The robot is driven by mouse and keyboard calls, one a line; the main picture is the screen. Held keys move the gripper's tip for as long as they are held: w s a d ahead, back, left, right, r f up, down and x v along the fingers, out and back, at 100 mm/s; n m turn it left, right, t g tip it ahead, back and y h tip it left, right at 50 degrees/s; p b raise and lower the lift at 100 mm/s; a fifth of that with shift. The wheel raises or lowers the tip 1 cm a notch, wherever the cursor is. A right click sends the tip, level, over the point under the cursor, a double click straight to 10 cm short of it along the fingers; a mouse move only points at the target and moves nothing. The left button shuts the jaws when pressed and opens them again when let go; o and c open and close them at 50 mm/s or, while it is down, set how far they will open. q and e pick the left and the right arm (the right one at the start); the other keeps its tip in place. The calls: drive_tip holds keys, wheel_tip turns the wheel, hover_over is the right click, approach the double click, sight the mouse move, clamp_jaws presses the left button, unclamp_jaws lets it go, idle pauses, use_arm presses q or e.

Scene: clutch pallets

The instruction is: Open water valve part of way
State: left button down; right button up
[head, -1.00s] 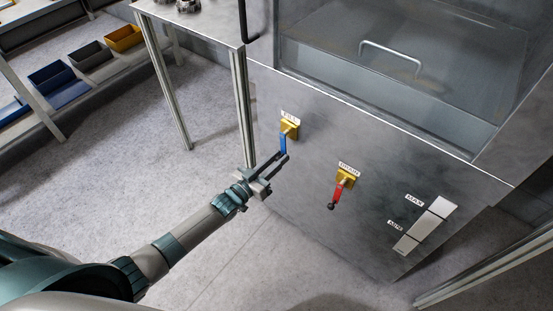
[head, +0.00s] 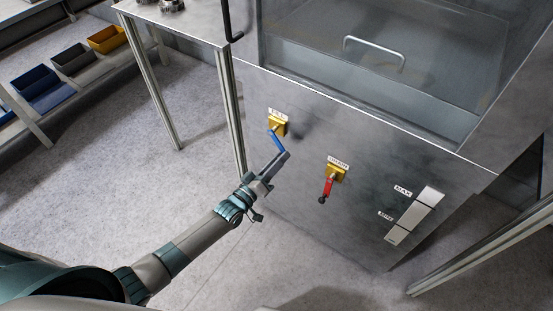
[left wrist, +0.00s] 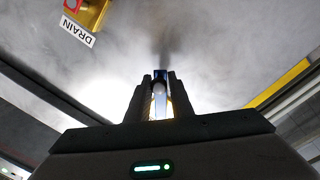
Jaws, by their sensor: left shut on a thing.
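The FILL valve has a yellow body (head: 277,122) and a blue lever (head: 277,141) on the grey metal panel of the machine. My left gripper (head: 283,157) is shut on the lower end of the blue lever. In the left wrist view the blue lever (left wrist: 160,74) shows between the two dark fingers (left wrist: 159,95), which hide part of it. The DRAIN valve (head: 336,172) with its red lever (head: 327,187) hangs down to the right, apart from the gripper. My right gripper is not in view.
A level gauge (head: 428,197) with a MAX label is on the panel at right. A lid with a handle (head: 374,49) is above. A metal table (head: 190,27) stands left of the machine, its leg close by my arm. Bins (head: 37,89) are on a far rack.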

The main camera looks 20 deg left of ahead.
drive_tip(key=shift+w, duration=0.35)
use_arm(q)
drive_tip(key=c, duration=1.6)
unclamp_jaws()
drive_tip(key=shift+s, duration=0.1)
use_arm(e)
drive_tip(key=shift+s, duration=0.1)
use_arm(q)
drive_tip(key=b+v, duration=0.1)
drive_tip(key=v, duration=1.6)
drive_tip(key=shift+a+r, duration=0.15)
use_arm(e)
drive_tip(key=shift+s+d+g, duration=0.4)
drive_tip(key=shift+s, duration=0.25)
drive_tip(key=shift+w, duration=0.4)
